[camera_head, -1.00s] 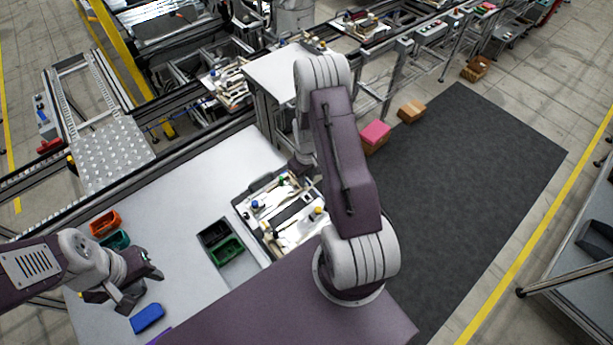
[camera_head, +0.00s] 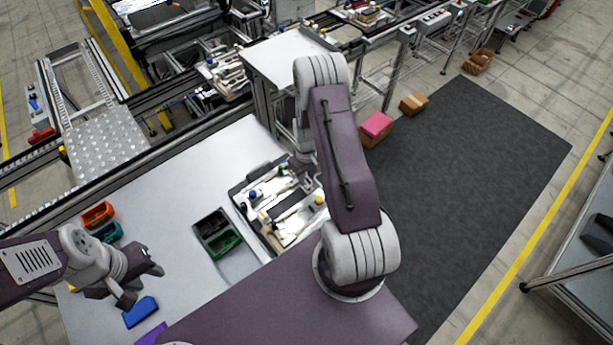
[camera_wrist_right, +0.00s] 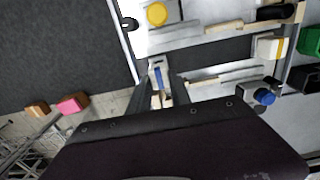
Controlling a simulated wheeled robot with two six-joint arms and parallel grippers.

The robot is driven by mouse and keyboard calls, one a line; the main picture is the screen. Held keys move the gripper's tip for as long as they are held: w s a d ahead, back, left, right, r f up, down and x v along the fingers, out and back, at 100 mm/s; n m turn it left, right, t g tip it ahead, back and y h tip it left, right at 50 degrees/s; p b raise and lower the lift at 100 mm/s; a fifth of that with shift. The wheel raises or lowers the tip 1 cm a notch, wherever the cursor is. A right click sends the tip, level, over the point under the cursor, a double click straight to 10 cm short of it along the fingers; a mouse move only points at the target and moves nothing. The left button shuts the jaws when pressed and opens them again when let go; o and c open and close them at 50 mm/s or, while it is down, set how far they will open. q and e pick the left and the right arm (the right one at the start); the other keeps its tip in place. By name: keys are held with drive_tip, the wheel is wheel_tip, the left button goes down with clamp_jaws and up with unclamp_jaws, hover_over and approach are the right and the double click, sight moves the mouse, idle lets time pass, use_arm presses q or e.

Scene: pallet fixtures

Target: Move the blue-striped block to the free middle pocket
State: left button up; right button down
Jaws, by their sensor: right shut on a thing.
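My right gripper (camera_wrist_right: 163,88) is shut on the blue-striped block (camera_wrist_right: 157,78), a small pale block with a blue stripe, in the right wrist view. The block is upright between the fingers, at the edge of the fixture tray (camera_wrist_right: 127,45); I cannot tell whether it touches the tray. A block with a yellow stripe (camera_wrist_right: 268,47) sits farther right. The middle pocket cannot be made out clearly. In the head view my right arm hides the right gripper and part of the tray (camera_head: 236,190). My left gripper (camera_head: 140,282) looks open and empty above the white table.
The tray also holds tools, a yellow knob (camera_wrist_right: 157,14) and a blue knob (camera_wrist_right: 264,96). Green and black bins (camera_head: 222,243) stand left of the tray. Orange (camera_head: 98,214) and blue (camera_head: 140,312) bins are near my left gripper. The white table (camera_head: 170,200) between is clear.

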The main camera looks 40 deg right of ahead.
drive_tip(key=shift+f+b, duration=0.65)
drive_tip(key=shift+f, duration=0.25)
drive_tip(key=c, duration=1.1)
unclamp_jaws()
drive_tip(key=shift+r, duration=0.1)
drive_tip(key=shift+w+r, duration=0.1)
drive_tip(key=shift+r, duration=0.3)
wheel_tip(320, 180, up, 8)
drive_tip(key=shift+r+b, duration=0.1)
drive_tip(key=shift+b, duration=1)
